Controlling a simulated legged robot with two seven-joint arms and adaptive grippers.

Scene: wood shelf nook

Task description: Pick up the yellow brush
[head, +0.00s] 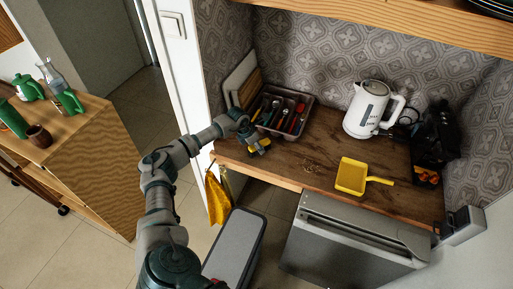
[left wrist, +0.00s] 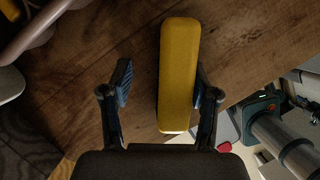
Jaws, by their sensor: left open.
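The yellow brush (left wrist: 179,75) lies on the brown wooden counter, its long block running between my left gripper's fingers in the left wrist view. My left gripper (left wrist: 161,82) is open. The brush is close to the right finger, with a clear gap to the left finger; I cannot tell whether the right finger touches it. In the head view my left gripper (head: 257,149) is low over the counter's left part, and yellow bits of the brush show around it. Most of the brush is hidden there. My right gripper is not in view.
A cutlery tray (head: 309,103) stands just behind the gripper. A yellow dustpan (head: 351,176) lies at the front right, near crumbs (head: 313,166). A white kettle (head: 368,108) and a dark machine (head: 434,140) stand farther right. A yellow cloth (head: 217,199) hangs below the counter's left end.

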